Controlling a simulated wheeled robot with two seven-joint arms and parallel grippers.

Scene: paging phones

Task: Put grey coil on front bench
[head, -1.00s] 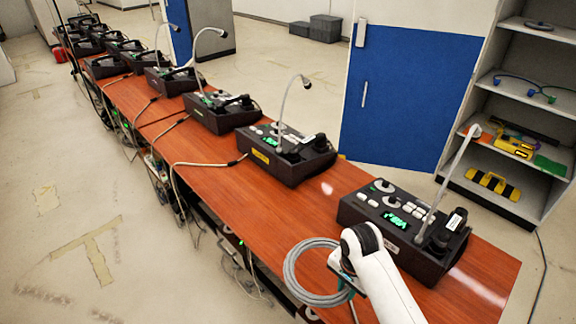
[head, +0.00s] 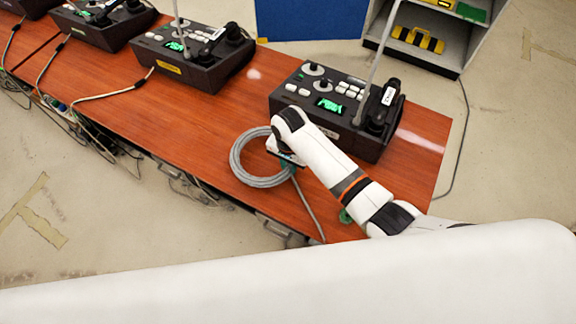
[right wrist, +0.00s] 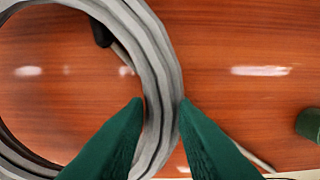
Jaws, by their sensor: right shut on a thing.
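The grey coil (head: 240,160) is a ring of several cable loops over the red-brown bench (head: 215,125), near its front edge. My right gripper (head: 286,158) is at the coil's right side. In the right wrist view, its green fingers (right wrist: 161,102) are on either side of the coil's bundled strands (right wrist: 158,75), shut on them. The bench top shows under and around the coil. I cannot tell whether the coil touches the bench or hangs just above it. My left gripper is out of view.
A dark phone console (head: 300,95) with a gooseneck microphone stands close behind my right gripper. Another console (head: 192,58) stands further left. A small green thing (right wrist: 310,124) is on the bench to the right. Bare bench lies between coil and consoles.

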